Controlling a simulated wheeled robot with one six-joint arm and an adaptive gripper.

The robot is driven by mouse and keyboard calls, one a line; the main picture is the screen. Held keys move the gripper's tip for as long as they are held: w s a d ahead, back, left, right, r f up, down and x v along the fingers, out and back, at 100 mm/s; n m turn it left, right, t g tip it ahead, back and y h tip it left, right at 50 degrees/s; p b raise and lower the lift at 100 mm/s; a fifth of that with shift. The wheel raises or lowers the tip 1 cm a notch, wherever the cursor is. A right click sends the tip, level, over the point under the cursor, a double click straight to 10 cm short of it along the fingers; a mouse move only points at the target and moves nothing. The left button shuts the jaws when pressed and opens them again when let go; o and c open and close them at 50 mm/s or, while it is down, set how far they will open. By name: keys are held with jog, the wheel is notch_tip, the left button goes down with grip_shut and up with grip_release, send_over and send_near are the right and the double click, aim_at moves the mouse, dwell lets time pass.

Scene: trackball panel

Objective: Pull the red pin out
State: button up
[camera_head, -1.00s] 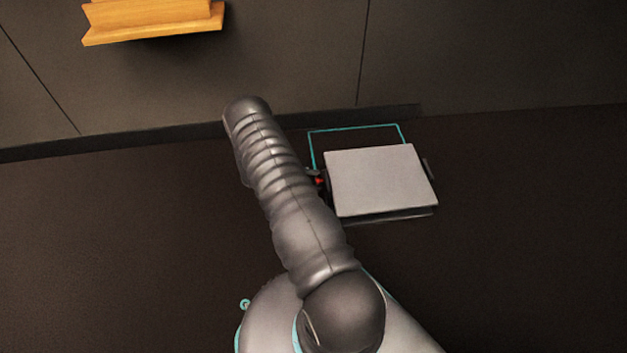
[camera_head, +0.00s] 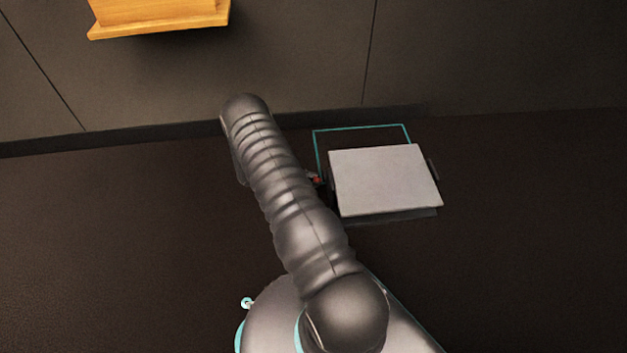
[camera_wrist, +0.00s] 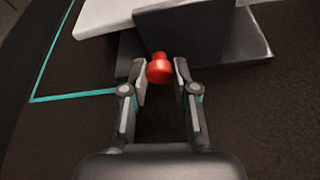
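The red pin (camera_wrist: 159,69) shows in the wrist view as a round red knob on the dark side of the panel unit (camera_wrist: 187,30). My gripper (camera_wrist: 160,82) is open, with one finger on each side of the knob and a visible gap on both sides. In the head view only a small bit of the red pin (camera_head: 316,180) shows, at the left side of the light grey panel (camera_head: 385,180). My arm hides my gripper there.
A cyan outline (camera_head: 362,127) marks the floor behind the panel. A wooden shelf (camera_head: 160,22) is on the wall at upper left. The dark floor around the panel is clear.

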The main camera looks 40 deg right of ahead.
jog(key=o, duration=0.4)
jog(key=v, duration=1.2)
